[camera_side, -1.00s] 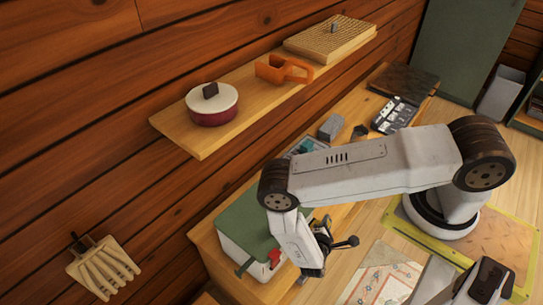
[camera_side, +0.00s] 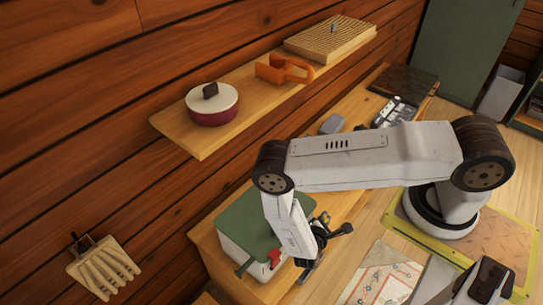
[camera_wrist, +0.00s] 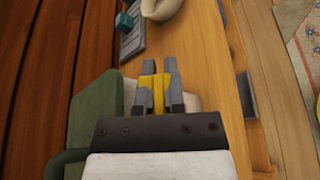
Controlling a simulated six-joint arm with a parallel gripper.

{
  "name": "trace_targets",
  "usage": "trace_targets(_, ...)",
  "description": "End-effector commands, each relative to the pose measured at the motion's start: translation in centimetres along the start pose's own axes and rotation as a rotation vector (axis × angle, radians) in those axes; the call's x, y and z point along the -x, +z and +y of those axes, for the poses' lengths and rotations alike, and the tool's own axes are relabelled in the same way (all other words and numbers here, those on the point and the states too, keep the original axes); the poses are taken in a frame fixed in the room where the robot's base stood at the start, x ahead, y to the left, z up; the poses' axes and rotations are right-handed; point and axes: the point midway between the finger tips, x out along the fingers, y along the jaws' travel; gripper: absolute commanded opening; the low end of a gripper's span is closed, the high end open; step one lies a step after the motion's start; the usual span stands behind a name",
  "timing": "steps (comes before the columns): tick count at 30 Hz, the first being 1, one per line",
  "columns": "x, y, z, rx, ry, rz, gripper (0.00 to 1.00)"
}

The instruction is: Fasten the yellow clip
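The yellow clip (camera_wrist: 158,92) shows in the wrist view between the two grey fingers of my gripper (camera_wrist: 160,78). It stands at the side of a box with a green lid (camera_side: 256,217) and a pale body; the lid also shows in the wrist view (camera_wrist: 95,108). I cannot tell whether the fingers press on the clip or only flank it. In the side view my gripper (camera_side: 308,262) is low at the box's right side, and the yellow clip is hidden there. A red clip (camera_side: 274,257) is on the box's near side.
A grey tray (camera_wrist: 132,43) with a teal block (camera_wrist: 124,22) lies farther along the bench.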

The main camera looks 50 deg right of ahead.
Motion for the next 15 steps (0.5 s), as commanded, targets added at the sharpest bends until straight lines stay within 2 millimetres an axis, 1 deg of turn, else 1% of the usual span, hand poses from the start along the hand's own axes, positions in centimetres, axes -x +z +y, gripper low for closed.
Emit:
trace_targets(1, 0.01, 0.00, 0.02, -0.001, 0.001, 0.000, 0.24)
trace_targets(2, 0.01, 0.00, 0.02, -0.001, 0.001, 0.000, 0.34)
trace_targets(3, 0.01, 0.00, 0.02, -0.001, 0.001, 0.000, 0.46)
trace_targets(15, 0.09, -0.01, 0.00, -0.001, 0.002, 0.000, 0.47)
